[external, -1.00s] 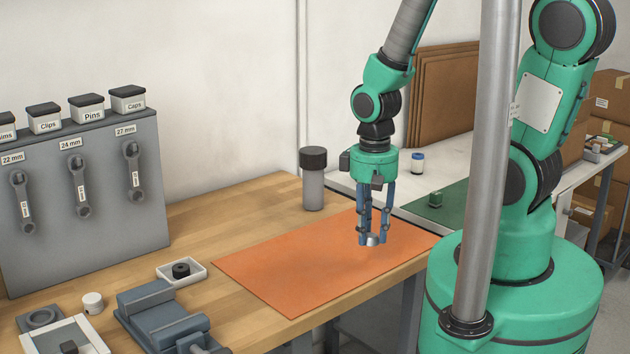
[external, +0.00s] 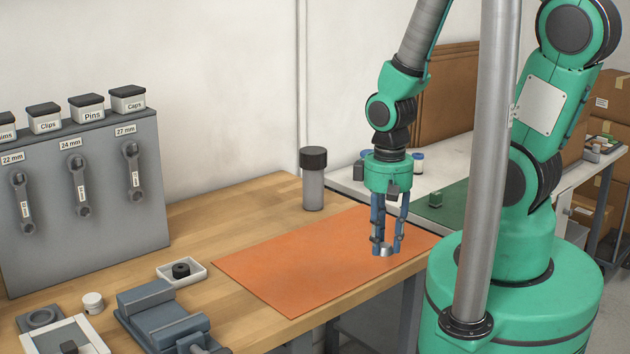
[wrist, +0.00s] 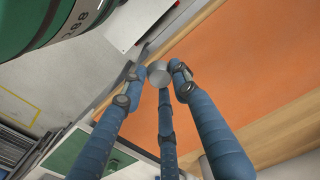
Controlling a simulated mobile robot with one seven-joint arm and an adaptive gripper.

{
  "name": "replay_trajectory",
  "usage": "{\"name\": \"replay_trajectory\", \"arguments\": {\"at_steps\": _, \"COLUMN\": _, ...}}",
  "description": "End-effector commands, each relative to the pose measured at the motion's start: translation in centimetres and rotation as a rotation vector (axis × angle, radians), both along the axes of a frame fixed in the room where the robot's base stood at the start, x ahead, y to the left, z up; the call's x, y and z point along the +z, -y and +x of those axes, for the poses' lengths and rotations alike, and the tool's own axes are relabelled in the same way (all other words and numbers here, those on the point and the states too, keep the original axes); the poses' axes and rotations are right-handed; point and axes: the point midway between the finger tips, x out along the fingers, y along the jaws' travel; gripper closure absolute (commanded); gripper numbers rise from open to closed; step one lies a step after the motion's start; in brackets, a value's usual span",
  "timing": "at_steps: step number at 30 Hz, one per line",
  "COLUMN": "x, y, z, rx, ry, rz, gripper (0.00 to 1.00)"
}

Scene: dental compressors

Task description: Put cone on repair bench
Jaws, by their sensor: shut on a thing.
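My gripper (external: 385,249) has blue fingers and is shut on a small silver-grey piece, the cone (external: 384,251). The cone also shows between the fingertips in the wrist view (wrist: 159,73); its full shape is partly hidden by the fingers. The wooden repair bench (external: 235,212) carries an orange mat (external: 300,262). In the external view the cone appears over the right part of the mat, near its front edge. I cannot tell exactly how high above the mat it is. The wrist view shows the mat (wrist: 240,65) to the right of the fingers.
A dark-capped grey bottle (external: 313,180) stands behind the mat. A white tray with a black ring (external: 181,270), a white cap (external: 92,302) and a blue-grey vise (external: 160,315) are at the left. A white table with a green mat (external: 455,198) lies behind right. Most of the orange mat is clear.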

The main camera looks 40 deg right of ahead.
Motion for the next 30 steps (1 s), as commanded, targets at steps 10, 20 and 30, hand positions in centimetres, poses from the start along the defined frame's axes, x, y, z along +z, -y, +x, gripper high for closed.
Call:
{"name": "replay_trajectory", "arguments": {"at_steps": 10, "x": -0.8, "y": -0.7, "z": 6.3, "rx": 0.0, "ry": 0.0, "rz": 0.0, "gripper": 1.0}}
{"name": "replay_trajectory", "arguments": {"at_steps": 20, "x": -1.3, "y": -1.4, "z": 12.2, "rx": 0.0, "ry": 0.0, "rz": 0.0, "gripper": 1.0}}
{"name": "replay_trajectory", "arguments": {"at_steps": 30, "x": -1.3, "y": -1.6, "z": 14.3, "rx": 0.0, "ry": 0.001, "rz": 0.0, "gripper": 1.0}}
